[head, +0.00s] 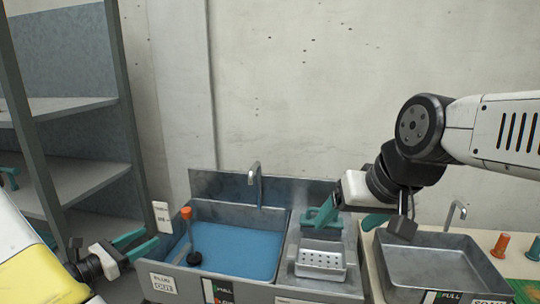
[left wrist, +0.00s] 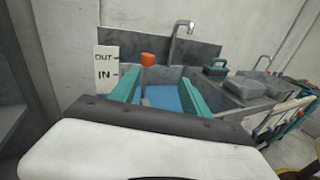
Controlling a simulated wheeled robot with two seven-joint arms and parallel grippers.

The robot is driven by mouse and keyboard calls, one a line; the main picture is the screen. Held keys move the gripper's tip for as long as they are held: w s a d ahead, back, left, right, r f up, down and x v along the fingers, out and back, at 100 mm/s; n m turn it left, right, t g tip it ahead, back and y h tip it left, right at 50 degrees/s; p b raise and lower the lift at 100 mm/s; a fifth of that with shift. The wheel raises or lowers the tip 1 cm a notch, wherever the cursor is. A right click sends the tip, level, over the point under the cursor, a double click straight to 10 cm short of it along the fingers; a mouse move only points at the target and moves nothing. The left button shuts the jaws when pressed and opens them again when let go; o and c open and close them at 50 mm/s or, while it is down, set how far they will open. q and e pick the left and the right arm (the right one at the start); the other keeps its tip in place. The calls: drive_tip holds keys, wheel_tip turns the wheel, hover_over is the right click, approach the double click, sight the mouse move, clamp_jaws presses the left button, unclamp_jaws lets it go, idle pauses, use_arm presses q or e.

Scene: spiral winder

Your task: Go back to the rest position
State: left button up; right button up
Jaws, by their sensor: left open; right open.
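My left gripper (head: 149,237) is at the lower left in the head view, beside the left sink's outer edge. Its teal fingers are apart with nothing between them; they also show in the left wrist view (left wrist: 160,88).
The left sink (head: 284,232) holds blue water and an orange-handled plunger (head: 187,214) standing upright. The right sink (head: 440,258) looks empty. Orange and green pegs (head: 501,245) stand at the far right. A grey shelf rack (head: 75,180) rises behind my left arm.

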use_arm(q)
drive_tip(key=s+d+r+m+g, duration=0.25)
drive_tip(key=d+m+g, duration=0.2)
drive_tip(key=d, duration=0.25)
drive_tip(key=s+d+r+m+g+h, duration=0.1)
drive_tip(key=s+d+r+m+g, duration=0.1)
drive_tip(key=d+r+m+g, duration=0.25)
drive_tip(key=s+d+r+m+g, duration=0.3)
drive_tip(key=d+m, duration=0.3)
drive_tip(key=d, duration=0.2)
drive_tip(key=s+d+r+m+t+y, duration=0.2)
drive_tip(key=s+r+m+y, duration=0.6)
drive_tip(key=m, duration=0.6)
drive_tip(key=shift+s+d+r+t+y, duration=0.15)
drive_tip(key=shift+s+r+t+y, duration=0.25)
drive_tip(key=shift+s+r+t, duration=0.55)
drive_tip(key=shift+s+f+g, duration=0.1)
drive_tip(key=shift+s+g, duration=0.05)
drive_tip(key=shift+g, duration=0.1)
idle(1.4)
